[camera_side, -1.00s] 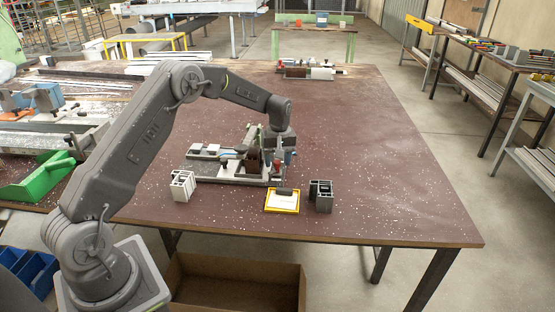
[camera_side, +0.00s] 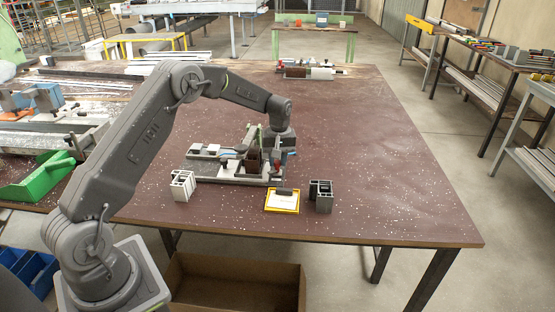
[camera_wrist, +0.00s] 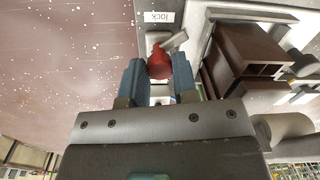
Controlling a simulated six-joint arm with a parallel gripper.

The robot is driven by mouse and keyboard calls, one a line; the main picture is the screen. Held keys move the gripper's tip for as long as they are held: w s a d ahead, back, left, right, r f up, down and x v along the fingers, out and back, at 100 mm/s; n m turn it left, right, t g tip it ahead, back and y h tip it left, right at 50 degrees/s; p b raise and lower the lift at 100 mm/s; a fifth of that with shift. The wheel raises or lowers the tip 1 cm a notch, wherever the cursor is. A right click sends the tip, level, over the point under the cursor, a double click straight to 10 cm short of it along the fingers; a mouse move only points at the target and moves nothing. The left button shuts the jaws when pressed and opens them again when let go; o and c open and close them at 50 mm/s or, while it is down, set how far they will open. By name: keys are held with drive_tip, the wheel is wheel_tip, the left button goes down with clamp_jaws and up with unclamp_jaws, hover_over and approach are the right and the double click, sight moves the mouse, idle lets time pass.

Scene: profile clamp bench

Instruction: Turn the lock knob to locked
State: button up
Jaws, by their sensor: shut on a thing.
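The red lock knob (camera_wrist: 159,63) sits between the two blue fingertips of my gripper (camera_wrist: 159,78) in the wrist view. The fingers are shut on it, one on each side. A white label reading "lock" (camera_wrist: 159,17) lies beyond the knob, upside down in this view. A short grey metal piece (camera_wrist: 175,41) lies just beyond the knob; I cannot tell the knob's exact setting. In the side view my gripper (camera_side: 284,152) is at the right end of the clamp fixture (camera_side: 232,179). A brown profile (camera_wrist: 248,52) rests in the fixture beside the knob.
A yellow-framed card (camera_side: 282,203) lies in front of the fixture. A white profile block (camera_side: 182,186) stands at its left and a dark grey one (camera_side: 321,197) at its right. The table (camera_side: 390,170) is clear to the right. Another fixture (camera_side: 308,71) stands at the back.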

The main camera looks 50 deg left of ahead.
sight(279, 162)
drive_tip(key=shift+m, duration=3.1)
drive_tip(key=o, duration=0.9)
drive_tip(key=shift+o, duration=0.2)
wheel_tip(279, 162, up, 14)
drive_tip(key=shift+d, duration=0.3)
drive_tip(key=shift+w, duration=0.1)
